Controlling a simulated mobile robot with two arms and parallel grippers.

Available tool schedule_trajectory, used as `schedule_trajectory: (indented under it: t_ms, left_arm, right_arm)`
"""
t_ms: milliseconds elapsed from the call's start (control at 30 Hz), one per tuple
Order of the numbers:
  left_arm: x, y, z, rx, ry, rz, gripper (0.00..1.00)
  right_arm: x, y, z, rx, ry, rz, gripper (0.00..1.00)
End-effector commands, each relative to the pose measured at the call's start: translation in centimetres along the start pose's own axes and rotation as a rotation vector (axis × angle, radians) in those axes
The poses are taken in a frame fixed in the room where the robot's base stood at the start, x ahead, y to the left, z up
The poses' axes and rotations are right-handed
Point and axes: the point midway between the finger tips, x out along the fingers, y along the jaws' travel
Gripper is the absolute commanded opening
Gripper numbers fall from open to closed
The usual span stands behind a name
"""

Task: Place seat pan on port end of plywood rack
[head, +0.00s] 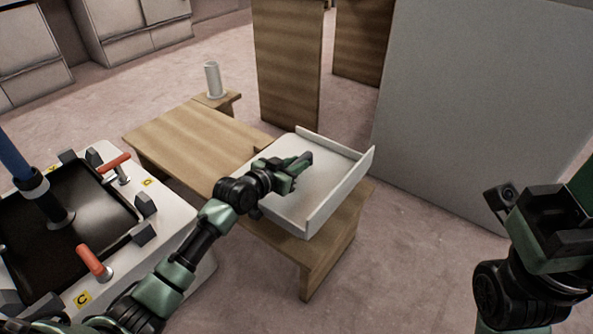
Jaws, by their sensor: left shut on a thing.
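The seat pan (333,192) is a pale, shallow tray with raised walls at its far and right sides. It lies over the right end of the plywood rack (188,137), a low, wooden, bench-like piece; whether it rests fully on the wood cannot be told. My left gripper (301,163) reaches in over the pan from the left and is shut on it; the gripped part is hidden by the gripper. The left part of the rack's top is bare. My right arm is at the right edge, and its gripper (548,212) is apart from the pan, its fingers unclear.
A light cylinder (212,80) stands on a small wooden ledge at the rack's far side. Upright wooden panels (287,62) and a big grey panel (480,100) stand behind. A white unit with red handles (95,262) is at the left. Carpet is free in front.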

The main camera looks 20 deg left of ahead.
Motion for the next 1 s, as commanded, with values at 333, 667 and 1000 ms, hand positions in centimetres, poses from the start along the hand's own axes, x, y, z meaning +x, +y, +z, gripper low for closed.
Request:
schedule_trajectory:
  t_ms: [333,667,1000]
  left_arm:
    - [0.1,-0.1,-0.1,0.001,0.014,-0.001,0.0]
    - [0.2,0.0,0.7,0.0,0.002,0.0,0.42]
    - [-1.2,0.0,0.3,0.0,0.0,-0.001,0.42]
  right_arm:
    - [0.2,-0.1,-0.2,-0.001,0.012,-0.004,0.41]
    - [0.2,-0.1,-0.2,-0.001,0.014,-0.005,0.41]
    - [0.4,0.1,0.1,0.001,-0.005,0.003,0.41]
